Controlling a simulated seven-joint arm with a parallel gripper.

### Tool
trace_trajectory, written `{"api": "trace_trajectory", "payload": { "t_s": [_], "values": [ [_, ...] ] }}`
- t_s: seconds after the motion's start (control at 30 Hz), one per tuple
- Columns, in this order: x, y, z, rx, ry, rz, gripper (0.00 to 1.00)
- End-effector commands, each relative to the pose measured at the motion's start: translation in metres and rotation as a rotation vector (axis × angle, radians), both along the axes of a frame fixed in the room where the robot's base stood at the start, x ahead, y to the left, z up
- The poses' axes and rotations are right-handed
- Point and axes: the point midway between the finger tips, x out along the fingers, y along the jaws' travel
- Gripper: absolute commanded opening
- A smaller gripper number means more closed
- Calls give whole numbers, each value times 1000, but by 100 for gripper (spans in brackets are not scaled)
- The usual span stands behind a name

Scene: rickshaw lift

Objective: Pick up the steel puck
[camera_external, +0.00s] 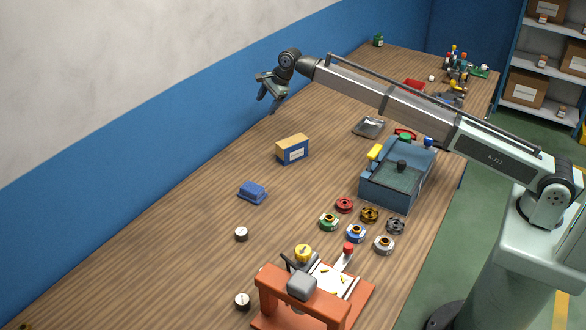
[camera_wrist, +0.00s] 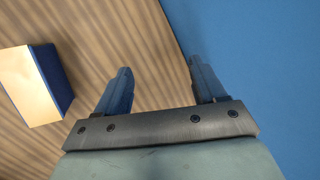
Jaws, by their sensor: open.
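My gripper (camera_external: 268,102) is open and empty, raised above the far-left side of the wooden table near the blue wall. In the wrist view its two fingers (camera_wrist: 159,66) are apart with only table and wall behind them. Two small round light-topped, dark-sided pieces, one nearer the middle (camera_external: 241,234) and one toward the front (camera_external: 242,301), stand on the table. A silver-grey round piece (camera_external: 384,244) and a darker grey one (camera_external: 396,226) are among the coloured round parts. I cannot tell which of these is the steel puck. None is near my gripper or visible in the wrist view.
A blue and tan box (camera_external: 292,149) is below my gripper and also shows in the wrist view (camera_wrist: 36,84). A blue block (camera_external: 252,192) lies nearer. A blue-grey bin (camera_external: 377,190) and an orange fixture (camera_external: 283,318) stand right and front. The table's left-middle is mostly clear.

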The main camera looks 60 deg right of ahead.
Motion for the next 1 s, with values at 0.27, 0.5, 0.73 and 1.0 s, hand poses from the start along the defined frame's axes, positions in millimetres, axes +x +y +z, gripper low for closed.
{"api": "trace_trajectory", "payload": {
  "t_s": [0.27, 0.5, 0.73, 1.0],
  "values": [
    [-39, 162, 1, -30, 136, 134, 70],
    [-93, 286, 5, -76, 247, 237, 70],
    [-158, 391, 11, -134, 342, 327, 70],
    [-213, 460, 16, -190, 409, 387, 70]
  ]
}}
